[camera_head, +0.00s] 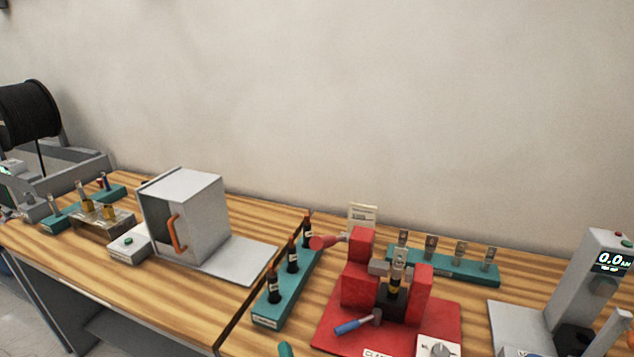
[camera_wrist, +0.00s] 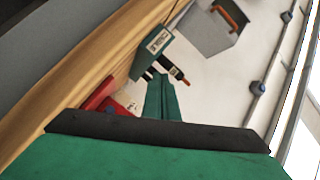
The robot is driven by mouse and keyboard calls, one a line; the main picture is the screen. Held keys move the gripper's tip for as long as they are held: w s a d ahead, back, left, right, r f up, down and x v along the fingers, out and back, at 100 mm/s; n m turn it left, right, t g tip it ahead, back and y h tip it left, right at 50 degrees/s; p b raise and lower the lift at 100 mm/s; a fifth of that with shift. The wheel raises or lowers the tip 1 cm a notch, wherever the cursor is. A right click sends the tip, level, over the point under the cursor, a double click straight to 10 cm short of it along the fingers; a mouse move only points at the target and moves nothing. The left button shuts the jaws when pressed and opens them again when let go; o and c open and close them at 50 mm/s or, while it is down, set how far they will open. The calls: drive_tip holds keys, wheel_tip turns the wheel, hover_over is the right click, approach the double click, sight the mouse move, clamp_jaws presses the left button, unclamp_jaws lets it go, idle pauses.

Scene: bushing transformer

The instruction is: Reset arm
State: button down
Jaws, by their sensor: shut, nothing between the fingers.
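My gripper (camera_wrist: 160,85) shows in the wrist view as two green fingers pressed together, pointing away from the camera, with nothing between them. The wrist view is tilted, with the bench along the left. In the head view, a small green tip (camera_head: 285,350) sticks up at the bottom edge; it may be part of my gripper, but I cannot tell. A red clamp fixture (camera_head: 360,265) stands on the bench and holds an upright part with a metal top (camera_head: 399,260). A bit of red (camera_wrist: 102,96) shows beside my fingers in the wrist view.
A teal rack (camera_head: 268,318) with dark bushings stands left of the fixture. Another teal rack (camera_head: 455,269) with metal terminals lies behind it. A grey box with an orange handle (camera_head: 177,237) is left, a meter stand (camera_head: 575,280) right. The wall is bare above.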

drive_tip(key=s+d+f+n+h, duration=0.25)
drive_tip(key=s+f, duration=0.35)
drive_tip(key=s, duration=0.6)
drive_tip(key=s+d+f+n+h, duration=0.1)
drive_tip(key=s+d+f+h, duration=0.15)
drive_tip(key=s+f, duration=0.65)
drive_tip(key=s+r+n, duration=0.2)
drive_tip(key=s, duration=0.4)
drive_tip(key=s+d+r+n, duration=0.1)
drive_tip(key=s+r+n, duration=0.1)
drive_tip(key=s, duration=0.3)
drive_tip(key=shift+s+d+n+g, duration=0.25)
drive_tip(key=shift+s+n+g, duration=0.05)
drive_tip(key=shift+s+n, duration=0.1)
